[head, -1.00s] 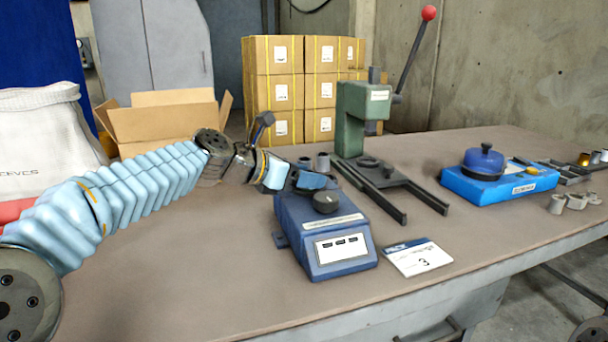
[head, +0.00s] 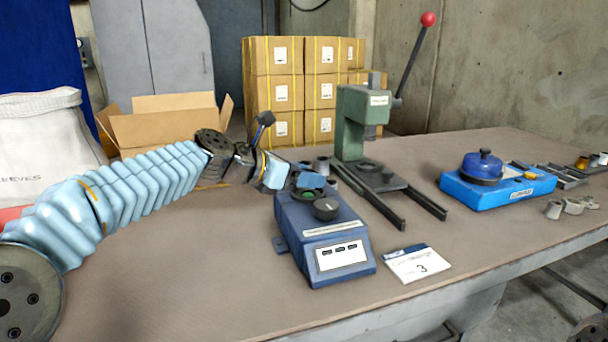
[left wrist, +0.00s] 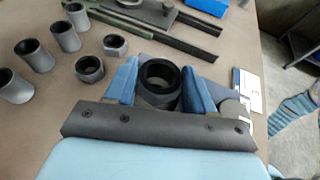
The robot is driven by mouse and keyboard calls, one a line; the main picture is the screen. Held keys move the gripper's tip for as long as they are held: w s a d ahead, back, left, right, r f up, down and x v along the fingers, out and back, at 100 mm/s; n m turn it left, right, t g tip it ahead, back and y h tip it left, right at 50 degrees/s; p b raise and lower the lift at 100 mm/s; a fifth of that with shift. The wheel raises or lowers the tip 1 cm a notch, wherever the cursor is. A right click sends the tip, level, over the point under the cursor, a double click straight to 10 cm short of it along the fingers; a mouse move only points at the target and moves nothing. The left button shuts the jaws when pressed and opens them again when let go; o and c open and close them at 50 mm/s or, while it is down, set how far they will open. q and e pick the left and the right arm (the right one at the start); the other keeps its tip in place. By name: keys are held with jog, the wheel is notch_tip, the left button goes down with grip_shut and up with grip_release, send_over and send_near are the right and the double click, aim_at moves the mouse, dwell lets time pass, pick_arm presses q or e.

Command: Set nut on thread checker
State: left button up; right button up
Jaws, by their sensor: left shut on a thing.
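The thread checker (head: 325,230) is a blue box with a black knob, on the table in the middle of the head view. My left gripper (head: 304,181) is over its far end. In the left wrist view, the blue fingers of my left gripper (left wrist: 160,88) are shut on a dark ring-shaped nut (left wrist: 146,96), its hole facing up. The nut's underside and any contact with the checker are hidden. My right gripper is out of view.
Two loose hex nuts (left wrist: 90,68) and several grey sleeves (left wrist: 34,54) stand left in the left wrist view. A green press (head: 352,130) with dark rails stands behind the checker. A card marked 3 (head: 416,263) lies beside it. A blue fixture (head: 497,188) is at right.

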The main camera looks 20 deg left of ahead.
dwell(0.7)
pick_arm(q)
jog(key=shift+f+b, duration=0.3)
jog(key=shift+f, duration=0.5)
dwell(0.3)
jog(key=o, duration=0.9)
jog(key=shift+p+v, duration=0.6)
jog(key=shift+v, duration=2.35)
jog(key=shift+p+v, duration=0.6)
jog(key=shift+v, duration=2)
jog(key=shift+d+f, duration=0.1)
